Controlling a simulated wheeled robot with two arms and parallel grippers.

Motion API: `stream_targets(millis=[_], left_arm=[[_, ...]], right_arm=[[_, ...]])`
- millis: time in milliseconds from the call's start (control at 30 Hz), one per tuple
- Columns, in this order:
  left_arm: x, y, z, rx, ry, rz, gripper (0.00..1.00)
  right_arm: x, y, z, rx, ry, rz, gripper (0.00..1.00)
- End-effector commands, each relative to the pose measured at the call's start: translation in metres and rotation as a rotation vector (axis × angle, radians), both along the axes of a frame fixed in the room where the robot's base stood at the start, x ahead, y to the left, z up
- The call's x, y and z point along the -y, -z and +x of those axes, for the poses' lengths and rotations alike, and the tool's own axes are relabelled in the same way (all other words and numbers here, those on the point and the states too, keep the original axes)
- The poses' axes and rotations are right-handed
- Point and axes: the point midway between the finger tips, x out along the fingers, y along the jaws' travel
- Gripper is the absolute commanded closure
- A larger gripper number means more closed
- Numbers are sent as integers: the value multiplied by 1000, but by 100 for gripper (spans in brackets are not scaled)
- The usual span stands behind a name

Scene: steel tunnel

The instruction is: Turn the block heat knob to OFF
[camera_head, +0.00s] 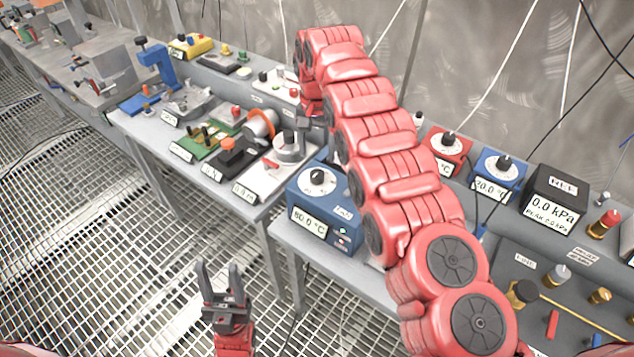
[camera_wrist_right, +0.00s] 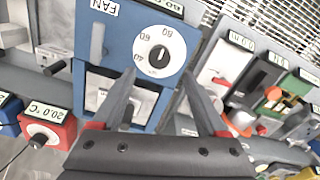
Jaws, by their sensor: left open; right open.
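A blue box (camera_head: 322,205) with a 60.0 °C display stands on the bench. On its top is a white dial with a black knob (camera_head: 317,176); I cannot read a block heat label. In the right wrist view the black knob (camera_wrist_right: 158,58) sits on a white dial marked 40, 60 and 80, on the blue box (camera_wrist_right: 84,72). My right gripper (camera_wrist_right: 163,92) is open in that view, its fingers below the dial with nothing between them. In the head view it hangs from the raised red arm, partly hidden. My left gripper (camera_head: 220,280) is open and empty, low over the floor grating.
A red box (camera_head: 447,152), another blue box (camera_head: 497,178) and a black kPa box (camera_head: 552,199) stand to the right, partly behind my right arm. A side table (camera_head: 262,208) holding several devices stands to the left. Cables hang at the back wall.

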Motion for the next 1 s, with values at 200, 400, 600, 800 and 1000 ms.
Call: stream_targets(millis=[200, 400, 600, 800, 1000], left_arm=[[0, -12, 0, 2, 0, 0, 50], [0, -21, 0, 3, 0, 0, 50], [0, -24, 0, 3, 0, 0, 50], [0, -23, 0, 3, 0, 0, 50], [0, -23, 0, 3, 0, 0, 50]], right_arm=[[1, 27, -1, -4, 0, 3, 24], [0, 60, -1, -3, 1, 2, 24], [1, 74, 0, 0, 0, 2, 24], [1, 76, 0, 2, 0, 2, 24], [0, 76, 0, 1, 0, 2, 47]])
